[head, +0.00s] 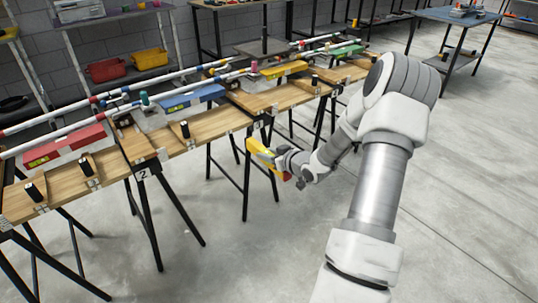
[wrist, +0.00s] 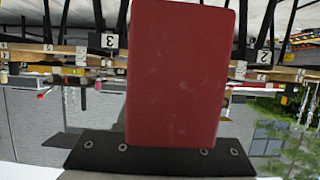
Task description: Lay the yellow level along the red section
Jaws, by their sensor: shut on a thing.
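My gripper (head: 275,160) is shut on the yellow level (head: 260,152), held in front of the bench's front edge, apart from the bench. In the head view a small red part shows beside the yellow body. In the wrist view a plain red face (wrist: 178,70) fills the middle; I cannot tell whether it is part of the level. The fingertips are hidden. The red section (head: 65,144) is a long red block at the left of the bench, with a yellow-green patch near its left end. The held level is to its right.
The long wooden bench (head: 208,132) stands on black trestles. Blue (head: 192,97), yellow (head: 284,69) and green (head: 346,49) blocks lie farther right along it, beside long white pipes. Black upright posts (head: 185,129) line its front edge. Shelves stand behind.

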